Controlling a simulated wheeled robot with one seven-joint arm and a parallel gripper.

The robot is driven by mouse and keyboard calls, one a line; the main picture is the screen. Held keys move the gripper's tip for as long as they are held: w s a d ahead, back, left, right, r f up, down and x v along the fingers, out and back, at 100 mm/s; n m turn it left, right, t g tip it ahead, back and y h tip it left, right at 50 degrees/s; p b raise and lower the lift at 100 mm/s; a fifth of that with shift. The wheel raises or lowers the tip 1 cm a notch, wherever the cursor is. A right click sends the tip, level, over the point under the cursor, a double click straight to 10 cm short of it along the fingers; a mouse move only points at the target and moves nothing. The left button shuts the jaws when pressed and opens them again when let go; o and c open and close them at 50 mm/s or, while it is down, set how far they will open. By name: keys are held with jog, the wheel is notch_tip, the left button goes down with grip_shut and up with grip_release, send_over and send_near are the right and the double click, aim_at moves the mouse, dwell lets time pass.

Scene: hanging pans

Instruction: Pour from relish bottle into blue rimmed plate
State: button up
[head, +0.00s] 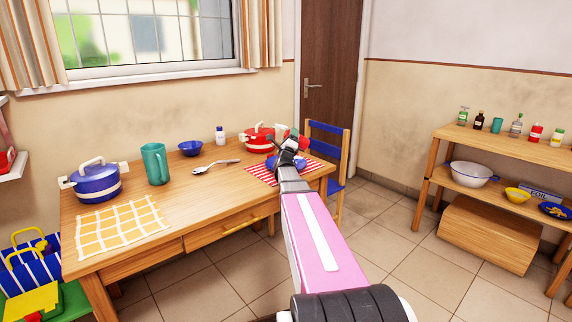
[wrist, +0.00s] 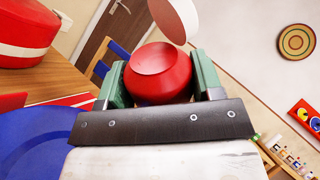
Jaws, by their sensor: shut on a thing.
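My gripper (head: 290,149) is at the right end of the table, over the blue plate (head: 272,163) on a red-and-white striped mat (head: 257,174). In the wrist view its green fingers are shut on a red bottle (wrist: 160,75), the relish bottle. The blue plate also shows in the wrist view (wrist: 35,150), low at the left. In the head view my gripper hides much of the bottle and plate.
A red pot (head: 257,139) stands close behind the mat. A spoon (head: 213,168), blue bowl (head: 190,149), teal pitcher (head: 155,165) and blue pot (head: 97,184) stand further left. A blue chair (head: 328,141) is at the table's right end. A wooden shelf (head: 440,133) stands at right.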

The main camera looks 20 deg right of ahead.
jog(key=shift+r+n+t+y, duration=0.2)
jog(key=shift+n+t+y, duration=0.4)
jog(key=shift+n, duration=0.5)
jog(key=shift+r+n+t+y, duration=0.15)
jog(key=shift+n+t+y, duration=0.45)
jog(key=shift+n, duration=0.5)
dwell(2.3)
jog(key=shift+d+f+n+t+y, duration=0.15)
jog(key=shift+n+t+y, duration=0.1)
jog(key=shift+n+y, duration=0.55)
jog(key=shift+d+f+n+t+y, duration=0.1)
jog(key=shift+n+t+y, duration=0.3)
jog(key=shift+n, duration=0.6)
dwell(1.7)
